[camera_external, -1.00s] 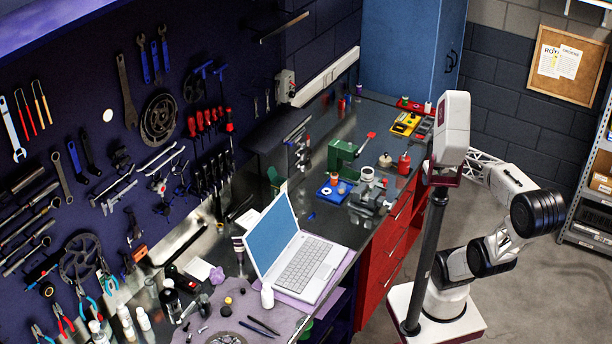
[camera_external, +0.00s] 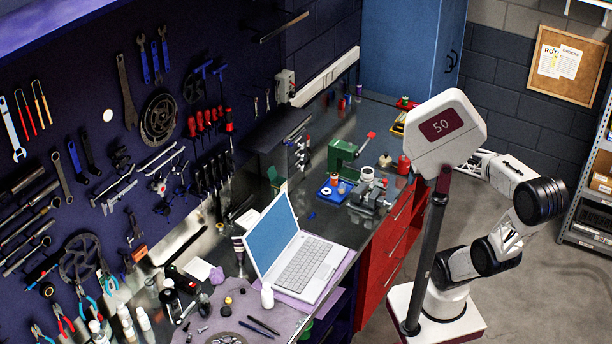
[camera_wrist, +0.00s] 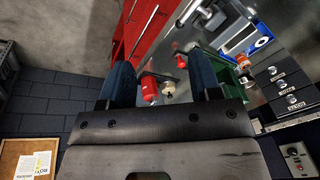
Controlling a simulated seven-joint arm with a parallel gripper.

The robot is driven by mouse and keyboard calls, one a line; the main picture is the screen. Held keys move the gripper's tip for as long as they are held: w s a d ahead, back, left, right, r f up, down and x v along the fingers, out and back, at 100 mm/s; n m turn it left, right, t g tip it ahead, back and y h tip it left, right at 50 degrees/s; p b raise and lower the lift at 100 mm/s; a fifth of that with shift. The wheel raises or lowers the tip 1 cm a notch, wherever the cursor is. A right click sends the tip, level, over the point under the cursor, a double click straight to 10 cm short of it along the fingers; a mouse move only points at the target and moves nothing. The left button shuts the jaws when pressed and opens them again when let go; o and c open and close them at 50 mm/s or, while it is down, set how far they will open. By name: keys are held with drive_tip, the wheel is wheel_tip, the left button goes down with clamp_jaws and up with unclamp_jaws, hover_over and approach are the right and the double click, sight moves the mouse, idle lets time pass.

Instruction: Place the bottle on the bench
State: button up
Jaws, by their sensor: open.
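A red bottle (camera_external: 404,165) stands on the dark metal bench (camera_external: 372,117) near its front edge, beside a small cream-coloured item (camera_external: 385,160). In the wrist view the red bottle (camera_wrist: 149,88) shows between my two dark blue fingers, with the cream item just right of it. My gripper (camera_wrist: 159,72) is open and nothing is held. The fingers seem still apart from the bottle; the distance is hard to judge. In the external view my gripper is hidden. Several white bottles (camera_external: 143,319) stand at the bench's near left end.
A green press (camera_external: 343,155) with a red-tipped lever and a grey vise (camera_external: 370,195) stand close to the red bottle. A blue tray (camera_external: 334,193) lies beside them. An open laptop (camera_external: 300,262) is nearer. Red drawers (camera_external: 385,245) are under the bench edge.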

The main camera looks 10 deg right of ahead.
drive_tip(key=s+a+f+m+g+y, duration=0.1)
drive_tip(key=a+g+y, duration=0.25)
drive_tip(key=a, duration=1.35)
drive_tip(key=s+a+f+m+g+y, duration=0.1)
drive_tip(key=a+f+m+g+y, duration=0.2)
drive_tip(key=a, duration=1.4)
drive_tip(key=m+g+y, duration=0.5)
drive_tip(key=g+y, duration=0.1)
drive_tip(key=g, duration=0.1)
approach(267, 296)
drive_tip(key=r, duration=0.1)
drive_tip(key=w+a+r, duration=0.1)
drive_tip(key=shift+w+r+h, duration=0.25)
drive_tip(key=shift+r, duration=0.05)
drive_tip(key=shift+s+a+f, duration=0.2)
drive_tip(key=shift+s+a, duration=0.1)
drive_tip(key=shift+s, duration=0.15)
drive_tip(key=shift+a, duration=0.1)
drive_tip(key=shift+x, duration=1.2)
